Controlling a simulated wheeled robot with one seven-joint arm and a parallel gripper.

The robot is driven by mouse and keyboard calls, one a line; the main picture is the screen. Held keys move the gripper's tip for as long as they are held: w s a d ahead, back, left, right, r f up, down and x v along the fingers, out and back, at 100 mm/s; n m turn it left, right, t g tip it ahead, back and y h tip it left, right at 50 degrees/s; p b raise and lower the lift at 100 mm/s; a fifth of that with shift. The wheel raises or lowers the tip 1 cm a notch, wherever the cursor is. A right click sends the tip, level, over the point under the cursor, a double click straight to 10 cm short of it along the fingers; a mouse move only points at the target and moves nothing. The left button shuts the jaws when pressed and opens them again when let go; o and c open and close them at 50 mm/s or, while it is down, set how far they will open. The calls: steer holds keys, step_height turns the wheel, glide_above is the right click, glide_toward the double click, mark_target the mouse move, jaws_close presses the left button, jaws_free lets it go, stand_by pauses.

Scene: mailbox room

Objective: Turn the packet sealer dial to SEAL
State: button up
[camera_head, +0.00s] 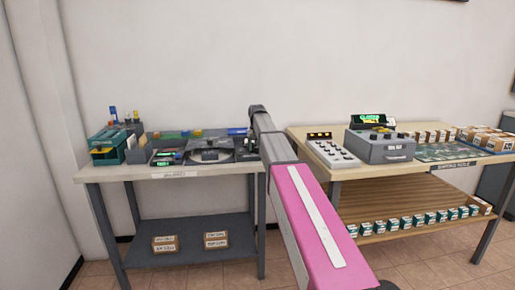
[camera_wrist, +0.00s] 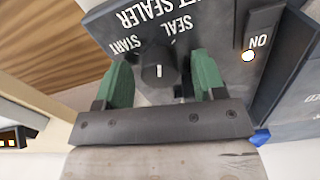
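The packet sealer's dark panel (camera_wrist: 222,35) fills much of the wrist view, with its lettering upside down. Its round black dial (camera_wrist: 152,76) has a short white mark that stands nearly upright in the picture. START is printed to the upper left of the dial and SEAL to the upper right. I cannot tell for sure which word the mark points at. My gripper (camera_wrist: 161,62) is open, with one green finger on each side of the dial. Gaps show between the fingers and the dial. In the head view my arm hides the gripper.
A lit lamp (camera_wrist: 248,56) sits beside the word ON, near a raised dark bar (camera_wrist: 276,80). In the head view, a left table (camera_head: 120,174) bears tools and devices. A right table (camera_head: 333,172) bears a grey box device (camera_head: 380,153) and several small cartons.

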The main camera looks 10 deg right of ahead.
mark_target(257, 147)
step_height(257, 147, up, 11)
stand_by(0.8)
steer(key=shift+a+f, duration=0.1)
